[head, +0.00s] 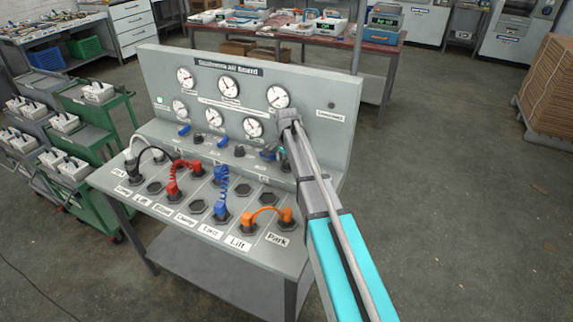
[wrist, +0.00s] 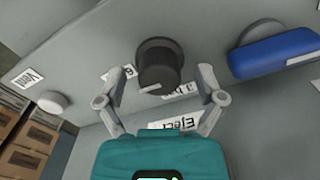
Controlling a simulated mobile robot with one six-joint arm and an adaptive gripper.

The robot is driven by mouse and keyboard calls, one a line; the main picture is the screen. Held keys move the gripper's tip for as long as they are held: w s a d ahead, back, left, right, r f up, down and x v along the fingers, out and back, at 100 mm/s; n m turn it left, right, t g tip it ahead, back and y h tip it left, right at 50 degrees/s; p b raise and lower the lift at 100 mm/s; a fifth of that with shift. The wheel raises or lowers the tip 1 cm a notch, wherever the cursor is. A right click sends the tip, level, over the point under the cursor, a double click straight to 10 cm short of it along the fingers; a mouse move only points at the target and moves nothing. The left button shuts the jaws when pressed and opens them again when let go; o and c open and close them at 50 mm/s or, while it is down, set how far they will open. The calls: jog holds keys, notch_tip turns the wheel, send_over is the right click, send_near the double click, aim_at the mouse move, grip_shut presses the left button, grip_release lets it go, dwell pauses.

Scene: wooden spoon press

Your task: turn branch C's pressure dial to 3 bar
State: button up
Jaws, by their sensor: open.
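In the wrist view a dark round dial (wrist: 160,66) with a pale pointer mark sits on the grey panel, between the fingers of my gripper (wrist: 167,74). The fingers are spread, one on each side of the dial; I cannot tell whether they touch it.
A blue lever (wrist: 278,52) is close to the right of the dial in the wrist view, and a pale round knob (wrist: 52,102) is to the left. In the head view, coloured hoses (head: 221,190) stand up from the board's bench, with an orange one (head: 262,210) near my arm.

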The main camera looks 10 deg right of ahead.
jog(key=shift+c, duration=0.2)
jog(key=c, duration=1.1)
jog(key=shift+n, duration=0.5)
jog(key=n, duration=0.3)
jog(key=shift+n, duration=0.3)
jog(key=n, duration=0.4)
jog(key=shift+n, duration=0.3)
jog(key=n, duration=0.4)
jog(key=shift+n, duration=0.3)
jog(key=n, duration=0.4)
